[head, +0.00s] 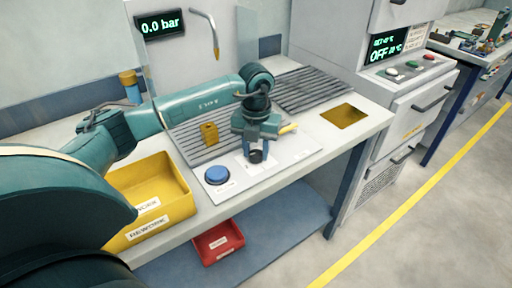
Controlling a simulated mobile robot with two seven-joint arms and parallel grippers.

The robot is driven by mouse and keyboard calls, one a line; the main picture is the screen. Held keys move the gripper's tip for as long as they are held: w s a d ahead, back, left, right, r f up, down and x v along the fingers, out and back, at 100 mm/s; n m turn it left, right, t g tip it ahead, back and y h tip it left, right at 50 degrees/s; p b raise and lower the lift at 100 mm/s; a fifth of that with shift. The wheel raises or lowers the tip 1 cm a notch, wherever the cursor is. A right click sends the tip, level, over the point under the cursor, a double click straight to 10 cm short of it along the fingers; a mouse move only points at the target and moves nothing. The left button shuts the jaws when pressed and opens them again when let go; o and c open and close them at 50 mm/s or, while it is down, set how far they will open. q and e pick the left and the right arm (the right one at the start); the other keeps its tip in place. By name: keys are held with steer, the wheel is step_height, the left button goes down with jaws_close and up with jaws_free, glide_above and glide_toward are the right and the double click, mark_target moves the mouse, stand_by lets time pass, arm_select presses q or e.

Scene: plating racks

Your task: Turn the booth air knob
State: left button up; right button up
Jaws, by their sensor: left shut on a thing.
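The booth air knob (256,157) is a small dark knob on a pale panel at the front of the bench, partly hidden by the fingers. My left gripper (256,148) points down over it and is shut on it. The display (161,23) on the back panel reads 0.0 bar. My right gripper is not in view.
A blue round button (217,175) sits left of the knob. A small yellow block (209,132) stands on the slatted rack. A yellow bin (150,195) is at the left, a red bin (218,242) below the bench. A cabinet with drawers stands right.

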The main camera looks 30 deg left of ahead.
mark_target(256, 153)
arm_select(q)
steer(key=shift+n, duration=1.9)
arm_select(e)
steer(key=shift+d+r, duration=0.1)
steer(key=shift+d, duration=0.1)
arm_select(q)
steer(key=shift+p, duration=0.3)
steer(key=o, duration=1)
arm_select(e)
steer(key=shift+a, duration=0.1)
arm_select(q)
step_height(256, 153, up, 13)
steer(key=b, duration=0.1)
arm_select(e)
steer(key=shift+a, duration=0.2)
arm_select(q)
steer(key=shift+r, duration=0.1)
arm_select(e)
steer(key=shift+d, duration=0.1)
